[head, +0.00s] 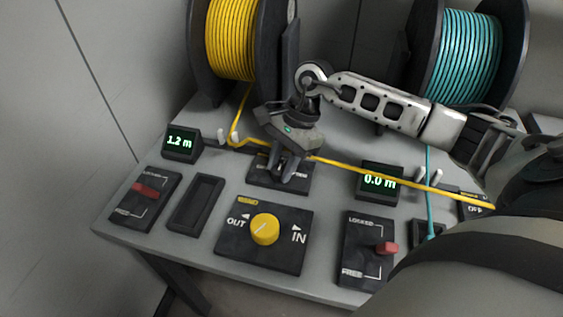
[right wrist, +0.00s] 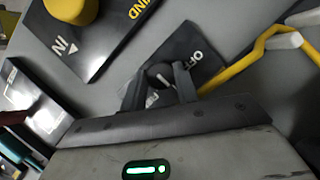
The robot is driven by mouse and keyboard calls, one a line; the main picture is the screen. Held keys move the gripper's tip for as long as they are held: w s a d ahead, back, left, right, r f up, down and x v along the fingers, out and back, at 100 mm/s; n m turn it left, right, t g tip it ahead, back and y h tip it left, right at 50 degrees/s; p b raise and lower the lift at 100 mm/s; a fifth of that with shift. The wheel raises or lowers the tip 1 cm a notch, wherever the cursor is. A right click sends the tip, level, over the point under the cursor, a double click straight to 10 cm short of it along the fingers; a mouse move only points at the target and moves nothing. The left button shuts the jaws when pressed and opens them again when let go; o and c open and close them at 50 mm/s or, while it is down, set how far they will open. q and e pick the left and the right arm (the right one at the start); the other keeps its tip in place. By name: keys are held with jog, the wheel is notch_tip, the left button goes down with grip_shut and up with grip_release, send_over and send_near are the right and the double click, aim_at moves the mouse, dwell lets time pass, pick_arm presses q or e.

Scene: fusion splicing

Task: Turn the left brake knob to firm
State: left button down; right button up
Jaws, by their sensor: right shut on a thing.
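The left brake panel (head: 264,180) is a small dark plate on the table below the yellow spool. It also shows in the right wrist view (right wrist: 190,45), with an OFF label toward its right corner. Its dark knob (right wrist: 160,76) sits between the fingers of my right gripper (head: 285,176), which is shut on it from above. The fingers hide much of the knob and the panel's lettering, so I cannot tell which setting it points to. In the right wrist view, the right gripper (right wrist: 160,88) has one finger on each side of the knob. My left gripper is not in view.
Yellow cable (head: 375,172) runs from the yellow spool (head: 231,40) past white pegs and behind the gripper to the right. A teal spool (head: 468,55) stands at the right. In front are a yellow OUT/IN knob (head: 265,229) and red LOCKED/FREE levers (head: 145,191).

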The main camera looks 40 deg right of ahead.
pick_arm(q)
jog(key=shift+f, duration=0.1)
pick_arm(e)
jog(key=shift+m, duration=0.4)
jog(key=m+t+b, duration=0.1)
jog(key=m, duration=0.1)
jog(key=shift+s+f+m+b, duration=0.1)
jog(key=shift+m+b, duration=0.2)
jog(key=shift+b, duration=0.1)
jog(key=m+t+b, duration=0.1)
jog(key=m, duration=0.1)
jog(key=m+t+h+b, duration=0.1)
jog(key=m, duration=0.2)
jog(key=shift+s+b, duration=0.1)
jog(key=shift+b, duration=0.25)
jog(key=m+b, duration=0.1)
jog(key=m, duration=0.1)
jog(key=shift+a+m+t+h, duration=0.1)
jog(key=shift+m+t+h, duration=0.3)
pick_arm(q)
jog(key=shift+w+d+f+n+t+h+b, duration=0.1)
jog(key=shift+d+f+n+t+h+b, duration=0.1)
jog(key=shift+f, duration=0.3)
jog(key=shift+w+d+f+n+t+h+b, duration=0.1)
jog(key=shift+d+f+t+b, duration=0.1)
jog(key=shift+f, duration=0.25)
pick_arm(e)
jog(key=shift+m, duration=0.4)
